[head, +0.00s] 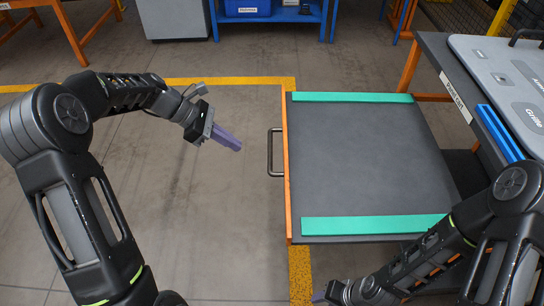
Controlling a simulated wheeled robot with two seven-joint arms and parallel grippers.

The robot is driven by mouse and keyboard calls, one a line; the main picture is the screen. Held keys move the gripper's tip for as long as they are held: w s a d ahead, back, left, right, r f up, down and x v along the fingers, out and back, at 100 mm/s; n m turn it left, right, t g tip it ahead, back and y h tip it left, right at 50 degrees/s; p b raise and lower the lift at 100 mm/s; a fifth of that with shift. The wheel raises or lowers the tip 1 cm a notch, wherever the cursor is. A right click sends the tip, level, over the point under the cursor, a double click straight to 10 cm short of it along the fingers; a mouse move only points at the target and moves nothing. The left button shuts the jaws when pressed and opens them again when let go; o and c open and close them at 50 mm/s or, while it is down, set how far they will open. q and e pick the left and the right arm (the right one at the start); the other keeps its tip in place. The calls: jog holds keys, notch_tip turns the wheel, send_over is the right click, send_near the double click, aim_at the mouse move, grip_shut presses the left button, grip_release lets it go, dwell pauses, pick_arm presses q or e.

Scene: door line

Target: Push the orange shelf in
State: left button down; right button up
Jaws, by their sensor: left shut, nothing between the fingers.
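The orange shelf shows in the head view as a dark grey pull-out board (370,160) with an orange front edge (287,175). It extends left from under a grey workbench. Its dark bar handle (271,152) sticks out to the left of the orange edge. My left gripper (236,145) is shut and empty, to the left of the handle and apart from it. Its purple fingers point right toward the handle. My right gripper (320,297) shows only partly at the bottom edge, below the shelf's near corner; whether it is open or shut cannot be seen.
Green strips (350,97) lie along the shelf's far and near sides. The workbench (440,55) at the right carries a grey panel (500,70) and blue bars (500,133). A blue rack (270,14) and grey cabinet (172,18) stand behind. The floor left of the shelf is clear.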

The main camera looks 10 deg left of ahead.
pick_arm(q)
jog(key=shift+d+f, duration=0.1)
send_near(270, 166)
jog(key=x, duration=0.5)
jog(key=shift+s+b, duration=0.1)
jog(key=shift+b, duration=0.25)
jog(key=d, duration=0.1)
jog(key=w+d, duration=0.1)
jog(key=d, duration=0.1)
jog(key=shift+d+f, duration=0.2)
jog(key=shift+w+d, duration=0.15)
jog(key=shift+d, duration=0.4)
